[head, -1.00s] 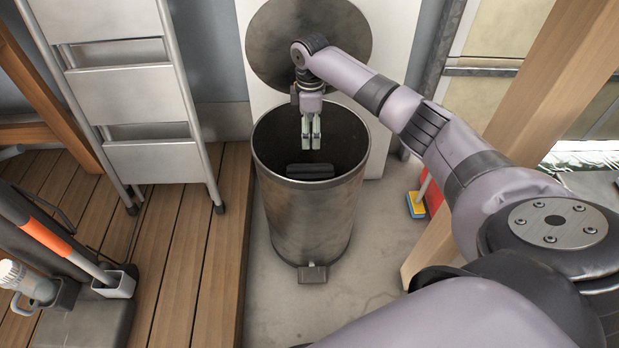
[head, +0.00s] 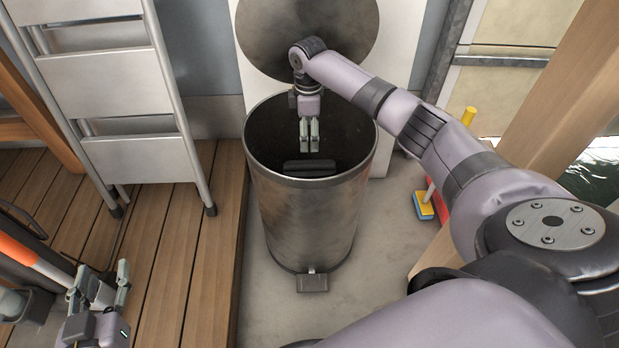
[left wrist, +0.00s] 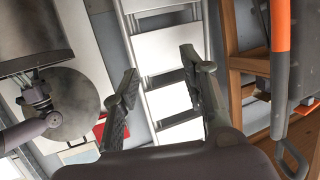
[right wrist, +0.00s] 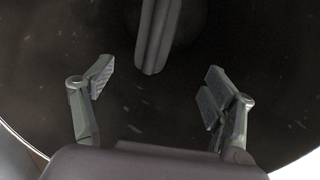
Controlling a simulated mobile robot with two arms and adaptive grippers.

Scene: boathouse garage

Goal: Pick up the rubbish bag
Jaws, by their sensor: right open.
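A round metal pedal bin (head: 305,225) stands upright with its mouth open. Inside it is a dark, bar-shaped thing (head: 309,165), perhaps the grip or top of the rubbish bag; the rest is lost in the dark. The bar also shows at the top of the right wrist view (right wrist: 158,35). My right gripper (head: 309,145) points down within the bin's mouth. Its fingers are apart and empty in the right wrist view (right wrist: 160,95), short of the bar. My left gripper (head: 98,275) is open and empty at the lower left, away from the bin.
The bin's round lid (head: 308,30) stands raised behind it. A metal stepladder (head: 122,95) is on the wooden deck (head: 185,240) at left. An orange-handled tool (head: 30,258) is near my left gripper. A yellow-and-blue brush (head: 424,205) stands right of the bin, near a wooden post.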

